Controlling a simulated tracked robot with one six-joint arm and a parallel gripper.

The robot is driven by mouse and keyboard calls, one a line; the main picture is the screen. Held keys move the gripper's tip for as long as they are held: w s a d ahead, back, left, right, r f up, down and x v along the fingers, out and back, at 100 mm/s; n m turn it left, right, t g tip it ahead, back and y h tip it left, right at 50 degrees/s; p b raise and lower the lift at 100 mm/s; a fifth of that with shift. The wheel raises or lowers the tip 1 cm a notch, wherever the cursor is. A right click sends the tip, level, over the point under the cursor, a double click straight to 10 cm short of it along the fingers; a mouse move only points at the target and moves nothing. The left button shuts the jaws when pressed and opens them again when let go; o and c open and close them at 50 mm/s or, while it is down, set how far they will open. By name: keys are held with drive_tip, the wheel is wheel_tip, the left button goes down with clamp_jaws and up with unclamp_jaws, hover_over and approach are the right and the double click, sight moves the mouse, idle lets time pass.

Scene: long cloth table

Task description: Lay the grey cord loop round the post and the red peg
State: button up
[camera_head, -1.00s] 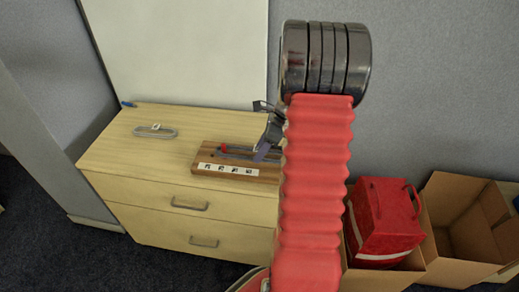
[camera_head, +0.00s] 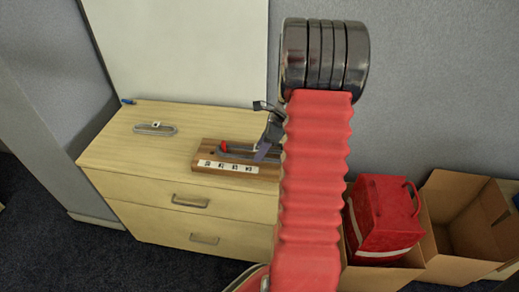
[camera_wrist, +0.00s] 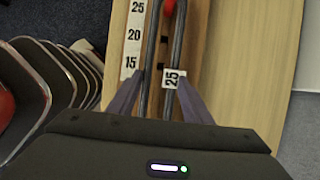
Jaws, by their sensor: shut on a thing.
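The grey cord loop (camera_wrist: 149,48) stretches from my gripper (camera_wrist: 160,78) along the wooden board (camera_head: 208,151). In the wrist view the loop's two strands pass on either side of the red peg (camera_wrist: 169,8); the far end is out of frame. In the head view the red peg (camera_head: 224,147) stands near the board's left end, with the cord (camera_head: 240,154) close beside it. My gripper also shows there (camera_head: 262,152), partly behind my arm. I cannot make out the post.
The board lies on a light wooden drawer unit (camera_head: 130,152). A second, pale loop with a white tag (camera_head: 155,130) lies to its left. A number strip (camera_wrist: 133,35) runs along the board. A red bag (camera_head: 382,215) and open cardboard boxes (camera_head: 465,235) stand at the right.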

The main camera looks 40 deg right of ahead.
drive_tip(key=shift+f, duration=0.6)
idle(0.3)
drive_tip(key=o, duration=1.1)
drive_tip(key=shift+o, duration=0.2)
drive_tip(key=shift+d+r, duration=0.1)
drive_tip(key=shift+s+d+r, duration=0.1)
drive_tip(key=shift+d+r, duration=0.05)
drive_tip(key=shift+r, duration=0.3)
drive_tip(key=v, duration=1.2)
drive_tip(key=shift+s+r, duration=0.25)
drive_tip(key=shift+s, duration=0.05)
